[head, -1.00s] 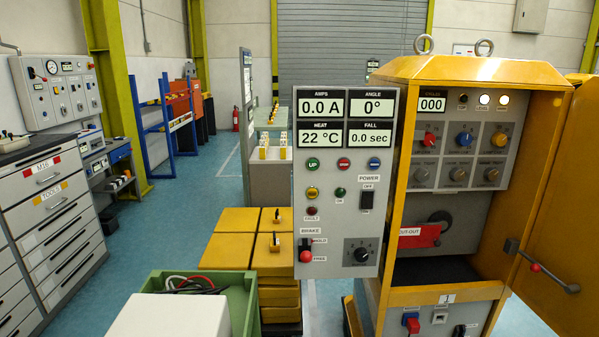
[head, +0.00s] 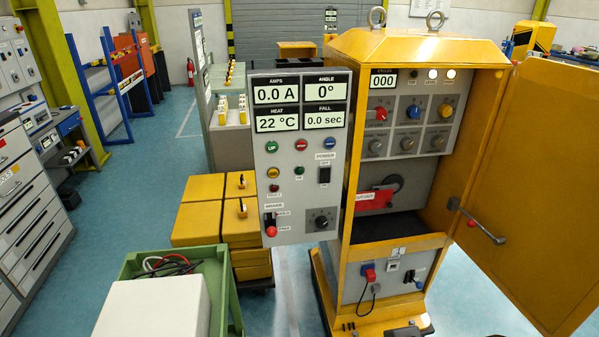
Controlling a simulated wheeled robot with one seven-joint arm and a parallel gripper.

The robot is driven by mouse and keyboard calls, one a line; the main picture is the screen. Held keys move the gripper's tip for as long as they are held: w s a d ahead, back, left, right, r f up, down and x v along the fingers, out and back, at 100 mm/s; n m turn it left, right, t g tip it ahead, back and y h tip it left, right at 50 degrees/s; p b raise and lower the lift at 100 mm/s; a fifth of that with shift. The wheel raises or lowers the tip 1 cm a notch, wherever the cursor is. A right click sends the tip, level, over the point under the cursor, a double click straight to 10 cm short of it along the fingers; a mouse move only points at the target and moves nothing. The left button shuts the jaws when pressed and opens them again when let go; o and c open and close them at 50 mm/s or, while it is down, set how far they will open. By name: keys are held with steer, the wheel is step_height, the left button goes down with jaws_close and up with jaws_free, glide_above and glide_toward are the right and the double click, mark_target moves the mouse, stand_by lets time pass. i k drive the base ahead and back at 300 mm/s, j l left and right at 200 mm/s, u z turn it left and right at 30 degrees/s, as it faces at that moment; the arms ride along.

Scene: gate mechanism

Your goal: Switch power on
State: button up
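The power switch (head: 324,174) is a small black rocker on the grey control panel (head: 295,215), under a POWER label, with OFF marked just above it. A small green lamp (head: 299,171) sits to its left. The panel's displays (head: 300,106) read 0.0 A, 0°, 22 °C and 0.0 sec. The panel stands at the left front edge of the yellow cabinet (head: 345,215). Which way the rocker is tipped is too small to tell. My gripper is not in view.
The cabinet door (head: 515,190) stands open to the right. Inside are several knobs and a red cut-out tag (head: 375,199). A green crate (head: 228,290) with a white box (head: 155,307) stands at the front left. Yellow blocks (head: 197,222) are stacked behind it. Blue floor lies open on the left.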

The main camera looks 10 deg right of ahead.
mark_target(324, 173)
steer(key=i+l+u, duration=0.1)
steer(key=u, duration=0.3)
steer(key=i+l+u, duration=0.25)
steer(key=u, duration=0.15)
steer(key=i+l+u, duration=0.2)
steer(key=u, duration=0.2)
